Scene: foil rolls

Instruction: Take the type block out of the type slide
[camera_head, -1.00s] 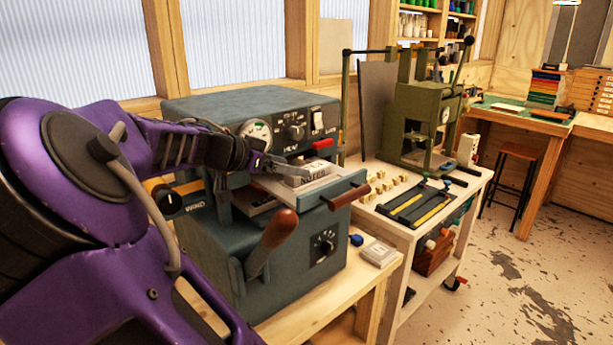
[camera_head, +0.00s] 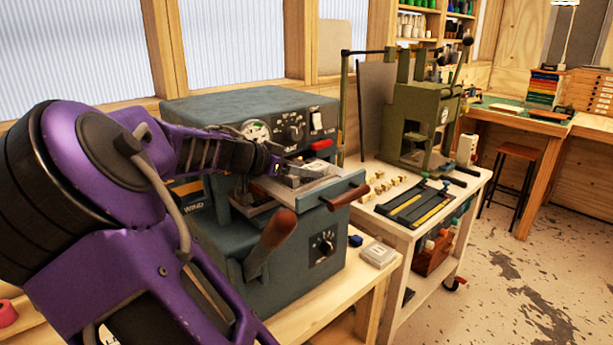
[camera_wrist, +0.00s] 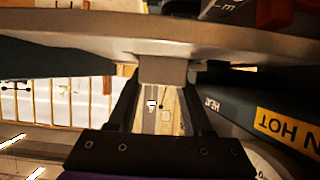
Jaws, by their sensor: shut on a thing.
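The type slide (camera_head: 325,190) is a pale plate drawn out from the blue-grey foil machine, with a dark front bar and a brown handle. The type block (camera_head: 312,173) is a small grey metal piece at the slide, partly hidden by my gripper. My gripper (camera_head: 288,169) reaches in from the left. In the wrist view, its dark fingers (camera_wrist: 163,82) are shut on a short grey tab, which seems to belong to the type block. A wide pale edge lies just beyond the tab. Whether the block still touches the slide cannot be told.
The foil machine (camera_head: 250,105) stands close around the gripper, with a brown-gripped lever (camera_head: 272,238) in front. Its yellow hot label (camera_wrist: 290,128) is near the fingers at right. A small grey block (camera_head: 379,254) lies on the bench. An olive press (camera_head: 420,115) stands behind right.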

